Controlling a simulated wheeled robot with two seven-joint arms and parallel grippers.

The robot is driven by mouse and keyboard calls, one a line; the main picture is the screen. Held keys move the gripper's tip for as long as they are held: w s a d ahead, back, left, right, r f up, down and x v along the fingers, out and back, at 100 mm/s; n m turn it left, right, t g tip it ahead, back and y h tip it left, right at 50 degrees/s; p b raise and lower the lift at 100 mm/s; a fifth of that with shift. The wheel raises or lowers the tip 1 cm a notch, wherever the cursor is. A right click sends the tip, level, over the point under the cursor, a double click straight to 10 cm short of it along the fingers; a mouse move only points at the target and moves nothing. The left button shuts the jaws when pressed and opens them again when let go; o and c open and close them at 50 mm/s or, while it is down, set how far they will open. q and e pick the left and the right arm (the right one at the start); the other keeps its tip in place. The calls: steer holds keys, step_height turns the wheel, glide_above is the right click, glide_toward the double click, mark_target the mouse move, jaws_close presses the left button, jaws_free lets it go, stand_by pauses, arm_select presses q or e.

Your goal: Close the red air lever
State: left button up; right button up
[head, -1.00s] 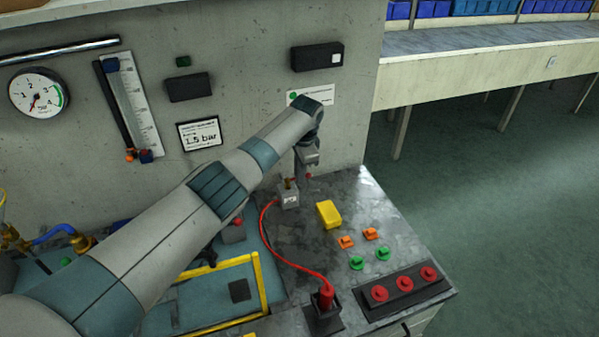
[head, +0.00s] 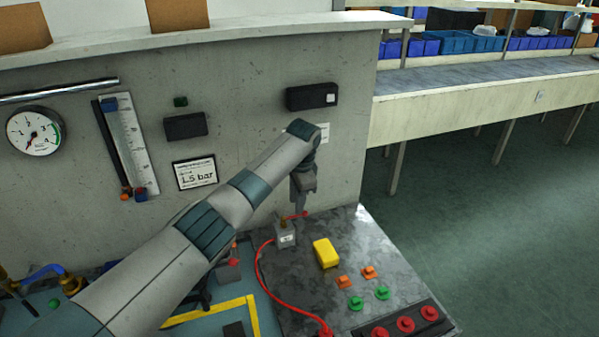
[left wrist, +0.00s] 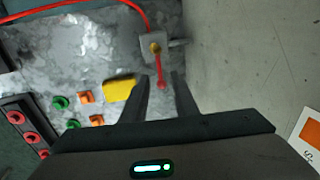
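The red air lever (head: 298,215) is on a small grey valve block (head: 286,238) on the metal bench top, beside the wall. In the left wrist view the lever (left wrist: 160,72) runs from a brass valve stem toward my gripper and ends in a red knob. My left gripper (left wrist: 163,90) is open there, with a finger on either side of the knob end; I cannot tell if either touches it. In the head view the left gripper (head: 299,208) points down at the lever and partly hides it. My right gripper is not in view.
A red hose (head: 262,287) curves from the valve block across the bench. A yellow block (head: 326,253) stands close by, with orange and green knobs (head: 382,293) and red buttons (head: 405,324) nearer the front. The concrete wall (head: 345,150) rises just behind the gripper.

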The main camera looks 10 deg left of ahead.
arm_select(q)
step_height(320, 180, up, 13)
steer(key=s+d+b, duration=0.1)
steer(key=s+b, duration=0.1)
steer(key=b, duration=0.1)
steer(key=shift+f, duration=0.2)
steer(key=shift+s, duration=0.15)
